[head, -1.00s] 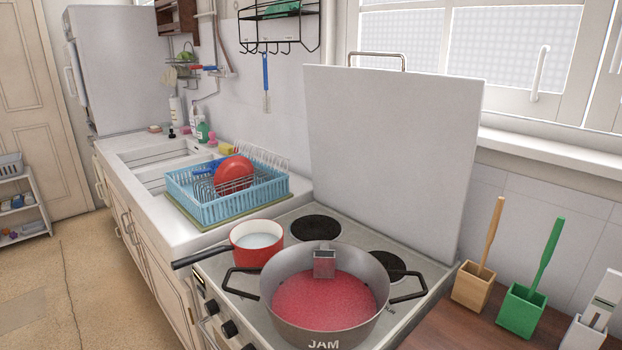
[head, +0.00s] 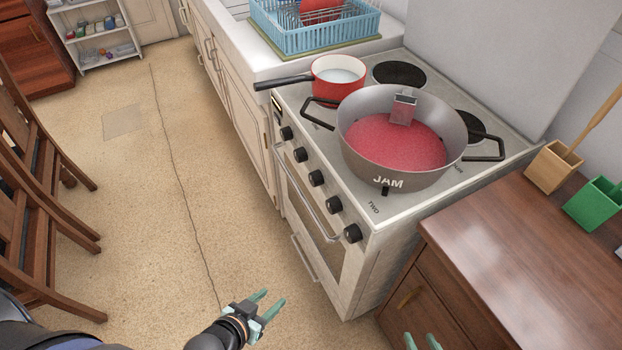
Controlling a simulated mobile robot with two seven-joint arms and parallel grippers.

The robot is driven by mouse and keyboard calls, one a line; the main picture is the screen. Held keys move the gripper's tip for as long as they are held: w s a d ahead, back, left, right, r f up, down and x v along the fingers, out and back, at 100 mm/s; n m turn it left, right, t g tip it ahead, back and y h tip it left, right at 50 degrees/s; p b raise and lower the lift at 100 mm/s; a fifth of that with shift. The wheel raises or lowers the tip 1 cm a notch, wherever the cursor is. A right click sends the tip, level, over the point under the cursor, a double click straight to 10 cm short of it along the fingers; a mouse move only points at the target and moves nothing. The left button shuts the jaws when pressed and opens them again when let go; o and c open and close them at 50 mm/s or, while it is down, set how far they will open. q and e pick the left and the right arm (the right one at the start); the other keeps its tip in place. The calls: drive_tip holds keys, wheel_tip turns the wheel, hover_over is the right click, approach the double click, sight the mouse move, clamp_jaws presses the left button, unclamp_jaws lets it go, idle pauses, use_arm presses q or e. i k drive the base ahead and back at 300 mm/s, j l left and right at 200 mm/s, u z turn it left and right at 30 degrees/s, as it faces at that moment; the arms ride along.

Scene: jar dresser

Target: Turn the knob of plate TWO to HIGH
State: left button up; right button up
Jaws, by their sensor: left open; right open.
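The white stove has a row of several black knobs (head: 316,178) on its front; their markings are too small to read, so I cannot tell which belongs to plate TWO. The word TWO (head: 374,207) is printed on the stove top at the near front corner. A large JAM pan (head: 365,168) with red jam stands just behind it, covering the plate under it. My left gripper (head: 272,298) is open and empty, low in front of the stove and apart from the knobs. My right gripper (head: 422,341) is open at the bottom edge, mostly cut off, before the wooden cabinet.
A red saucepan (head: 324,82) stands on the stove's far left, its black handle sticking out past the front. The oven door handle (head: 304,205) runs below the knobs. A wooden counter (head: 500,230) adjoins at right. Chairs (head: 40,190) stand at left; the floor between is clear.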

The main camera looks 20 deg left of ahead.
sight(316, 179)
drive_tip(key=z, duration=0.4)
drive_tip(key=j+z, duration=0.4)
drive_tip(key=i+j+z, duration=0.1)
drive_tip(key=j+z, duration=0.45)
drive_tip(key=j, duration=0.3)
drive_tip(key=k+j+z, duration=0.15)
drive_tip(key=j, duration=0.3)
drive_tip(key=j+z, duration=0.1)
drive_tip(key=j, duration=0.35)
drive_tip(key=k+j+z, duration=0.1)
drive_tip(key=j, duration=0.35)
drive_tip(key=k+j, duration=0.1)
drive_tip(key=j, duration=0.3)
drive_tip(key=k+j, duration=0.1)
drive_tip(key=j, duration=0.35)
drive_tip(key=k+j, duration=0.1)
drive_tip(key=j, duration=0.3)
drive_tip(key=k+j, duration=0.1)
drive_tip(key=j, duration=0.3)
drive_tip(key=k+j, duration=0.1)
drive_tip(key=j, duration=0.35)
